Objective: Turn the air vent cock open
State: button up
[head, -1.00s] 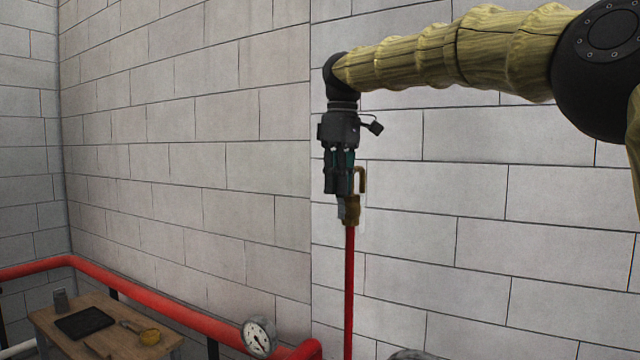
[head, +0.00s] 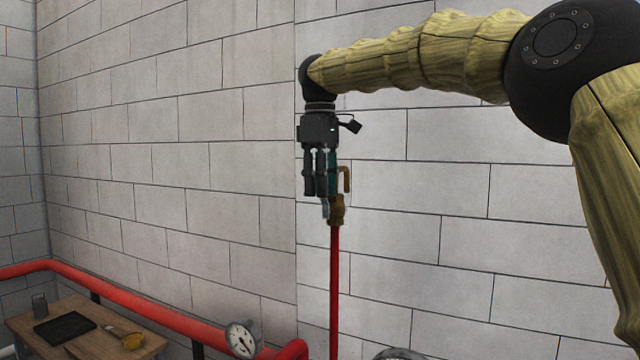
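The air vent cock (head: 337,210) is a small brass fitting on top of a thin red vertical pipe (head: 334,285) in front of the block wall. A curved brass spout (head: 346,178) rises at its right side. A small pale grey piece (head: 325,208), perhaps its handle, shows at its left. My gripper (head: 320,192) points straight down, with its dark fingers at the top left of the cock. The fingers overlap the upper part of the cock in the picture. Whether they touch it, and how wide they are apart, I cannot tell.
A thick red pipe (head: 150,310) runs along the wall below, with a white-faced gauge (head: 241,340) near its end. The wall space around the cock is clear.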

jog(key=shift+r, duration=0.15)
notch_tip(320, 180, up, 9)
jog(key=shift+w+f, duration=0.1)
jog(key=shift+f, duration=0.05)
jog(key=shift+r, duration=1.5)
jog(key=shift+a, duration=0.15)
